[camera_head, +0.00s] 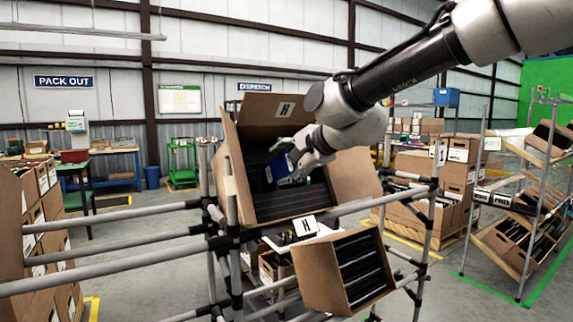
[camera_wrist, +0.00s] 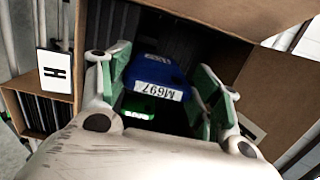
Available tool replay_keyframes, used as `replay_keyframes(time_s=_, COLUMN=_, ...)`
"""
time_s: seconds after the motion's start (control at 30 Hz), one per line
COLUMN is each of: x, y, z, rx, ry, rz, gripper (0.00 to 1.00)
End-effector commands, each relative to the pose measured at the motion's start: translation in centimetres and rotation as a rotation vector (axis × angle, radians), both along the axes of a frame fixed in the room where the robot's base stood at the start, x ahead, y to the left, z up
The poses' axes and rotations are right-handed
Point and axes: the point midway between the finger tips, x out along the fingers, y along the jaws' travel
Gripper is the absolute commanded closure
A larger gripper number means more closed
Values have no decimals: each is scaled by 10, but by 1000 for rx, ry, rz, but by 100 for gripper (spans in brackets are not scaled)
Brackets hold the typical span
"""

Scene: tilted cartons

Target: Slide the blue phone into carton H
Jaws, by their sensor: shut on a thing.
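The blue phone (camera_head: 278,170) is held between the green-padded fingers of my gripper (camera_head: 287,165), at the mouth of carton H. In the wrist view my gripper (camera_wrist: 162,78) is shut on the blue phone (camera_wrist: 153,72), whose white label reads M697. Carton H (camera_head: 346,180) is brown and tilted on the rack, with an H on its raised back flap. Dark upright dividers and slots show inside it. In the wrist view the carton's wall (camera_wrist: 272,85) is at the right. I cannot tell whether the phone's far end is inside a slot.
A white H sign (camera_head: 304,226) is on the rack's front rail, below the carton. A smaller tilted carton (camera_head: 318,280) with dark dividers hangs lower. Grey rack tubes (camera_head: 120,244) cross the left front. More racks with cartons (camera_head: 500,245) stand at the right.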

Motion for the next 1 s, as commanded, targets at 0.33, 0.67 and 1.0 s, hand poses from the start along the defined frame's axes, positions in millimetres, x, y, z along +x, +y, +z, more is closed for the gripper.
replay_keyframes(time_s=0.33, x=9, y=6, z=-5, rx=1, ry=-1, rz=0, gripper=65)
replay_keyframes(time_s=0.67, x=18, y=12, z=-10, rx=1, ry=-1, rz=0, gripper=65)
replay_keyframes(time_s=1.0, x=21, y=14, z=-12, rx=1, ry=-1, rz=0, gripper=65)
